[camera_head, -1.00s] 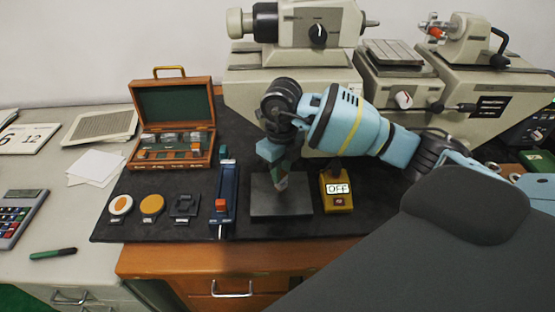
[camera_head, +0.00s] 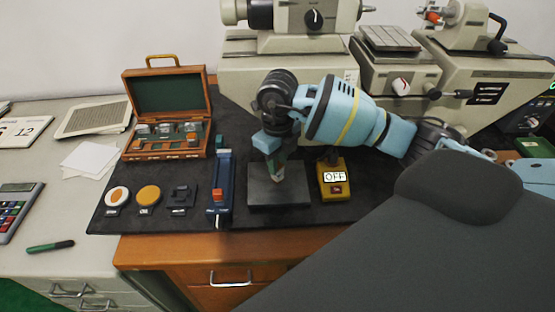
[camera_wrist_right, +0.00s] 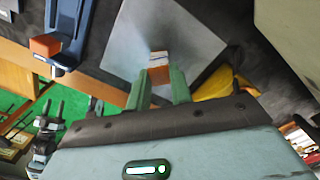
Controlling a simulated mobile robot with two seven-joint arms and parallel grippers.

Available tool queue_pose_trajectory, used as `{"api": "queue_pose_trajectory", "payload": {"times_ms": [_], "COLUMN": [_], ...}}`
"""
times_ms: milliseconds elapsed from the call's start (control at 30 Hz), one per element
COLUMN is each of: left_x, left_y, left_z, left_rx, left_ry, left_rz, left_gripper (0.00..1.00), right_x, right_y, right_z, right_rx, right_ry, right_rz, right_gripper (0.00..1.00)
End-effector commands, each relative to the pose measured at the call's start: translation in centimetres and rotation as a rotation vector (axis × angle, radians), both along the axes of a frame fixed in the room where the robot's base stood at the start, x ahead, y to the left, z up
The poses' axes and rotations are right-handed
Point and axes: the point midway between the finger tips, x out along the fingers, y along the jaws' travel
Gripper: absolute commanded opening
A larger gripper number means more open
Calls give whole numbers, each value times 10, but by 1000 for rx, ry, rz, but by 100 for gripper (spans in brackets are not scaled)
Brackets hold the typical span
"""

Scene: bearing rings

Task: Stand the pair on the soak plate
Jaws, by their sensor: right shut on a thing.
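My right gripper (camera_head: 277,172) is shut on the pair, a small block (camera_head: 277,186) with pale and orange-brown bands. The pair also shows between the green fingertips in the right wrist view (camera_wrist_right: 159,59). The gripper points down over the soak plate, a dark grey square slab (camera_head: 262,198) on the black mat. The slab looks pale grey in the right wrist view (camera_wrist_right: 195,35). The pair's lower end appears over the middle of the slab; I cannot tell whether it touches.
A yellow box reading OFF (camera_head: 334,190) stands close right of the plate. A blue stand with a red-orange block (camera_head: 219,196) is at its left. Farther left are round pads (camera_head: 148,196) and an open wooden case (camera_head: 167,148). Large grey machines (camera_head: 290,80) stand behind.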

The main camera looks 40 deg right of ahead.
Motion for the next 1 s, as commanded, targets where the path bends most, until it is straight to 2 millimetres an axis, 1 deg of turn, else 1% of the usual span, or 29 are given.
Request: {"api": "queue_pose_trajectory", "payload": {"times_ms": [667, 700, 867, 900, 1000], "left_x": [-1, -1, -1, -1, -1], "left_y": [0, 0, 0, 0, 0], "left_z": [-2, -2, -2, -2, -2], "left_rx": [0, 0, 0, 0, 0], "left_ry": [4, 4, 4, 4, 4], "left_rz": [1, 1, 1, 1, 1], "left_gripper": [47, 47, 47, 47, 47], "right_x": [0, 0, 0, 0, 0], "right_y": [0, 0, 0, 0, 0], "right_z": [-6, -6, -6, -6, -6], "right_rx": [0, 0, 0, 0, 0], "right_ry": [-1, -1, -1, -1, 0], "right_rz": [0, 0, 0, 0, 0], "right_gripper": [0, 24, 45, 47, 47]}}
